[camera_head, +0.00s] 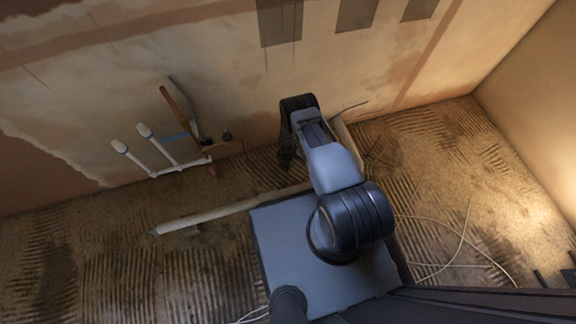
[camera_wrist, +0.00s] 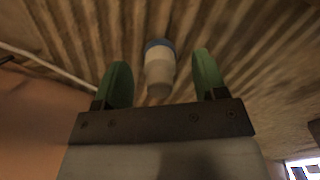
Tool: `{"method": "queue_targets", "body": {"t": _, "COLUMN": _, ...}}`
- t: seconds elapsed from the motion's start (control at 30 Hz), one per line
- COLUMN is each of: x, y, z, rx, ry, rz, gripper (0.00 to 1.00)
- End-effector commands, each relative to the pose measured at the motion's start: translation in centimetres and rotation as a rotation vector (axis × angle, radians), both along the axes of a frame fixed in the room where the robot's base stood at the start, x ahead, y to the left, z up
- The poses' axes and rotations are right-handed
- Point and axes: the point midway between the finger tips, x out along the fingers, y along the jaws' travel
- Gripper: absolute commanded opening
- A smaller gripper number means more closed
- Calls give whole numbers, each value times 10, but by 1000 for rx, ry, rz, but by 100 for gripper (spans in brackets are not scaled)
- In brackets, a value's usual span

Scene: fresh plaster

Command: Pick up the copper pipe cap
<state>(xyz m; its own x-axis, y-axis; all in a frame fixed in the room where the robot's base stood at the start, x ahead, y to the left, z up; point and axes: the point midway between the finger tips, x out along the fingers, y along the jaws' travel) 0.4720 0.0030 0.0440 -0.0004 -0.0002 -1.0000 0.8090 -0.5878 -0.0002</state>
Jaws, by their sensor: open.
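My gripper (camera_wrist: 162,60) is open, its two green fingers spread apart in the wrist view. A short pale cylinder (camera_wrist: 159,68) with a blue band at its far end shows in the gap between the fingers, with space on both sides. The frames do not show whether it is held at any depth between the fingers or lies beyond them. No clearly copper-coloured cap can be made out, and I cannot tell whether this cylinder is the cap. In the head view my arm reaches toward the wall and its end (camera_head: 286,155) is dark and small; the cap is not discernible there.
White pipes (camera_head: 160,150) stand against the wall at left, beside a brown-handled tool (camera_head: 176,104). A long pale tube (camera_head: 215,213) lies on the ridged floor (camera_head: 110,270). Thin cable (camera_head: 462,238) loops across the floor at right. Floor at far right is mostly clear.

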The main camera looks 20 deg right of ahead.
Motion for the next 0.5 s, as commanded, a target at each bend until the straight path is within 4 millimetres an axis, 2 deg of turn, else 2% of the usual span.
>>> {"method": "queue_targets", "body": {"t": 0.03, "x": 0, "y": 0, "z": -10, "rx": 0, "ry": 0, "rz": 0, "gripper": 65}}
{"method": "queue_targets", "body": {"t": 0.1, "x": 0, "y": 0, "z": -14, "rx": 0, "ry": 0, "rz": 0, "gripper": 65}}
{"method": "queue_targets", "body": {"t": 0.33, "x": 0, "y": 0, "z": -13, "rx": -1, "ry": -1, "rz": 0, "gripper": 64}}
{"method": "queue_targets", "body": {"t": 0.5, "x": 0, "y": 0, "z": -13, "rx": 0, "ry": 0, "rz": 0, "gripper": 48}}
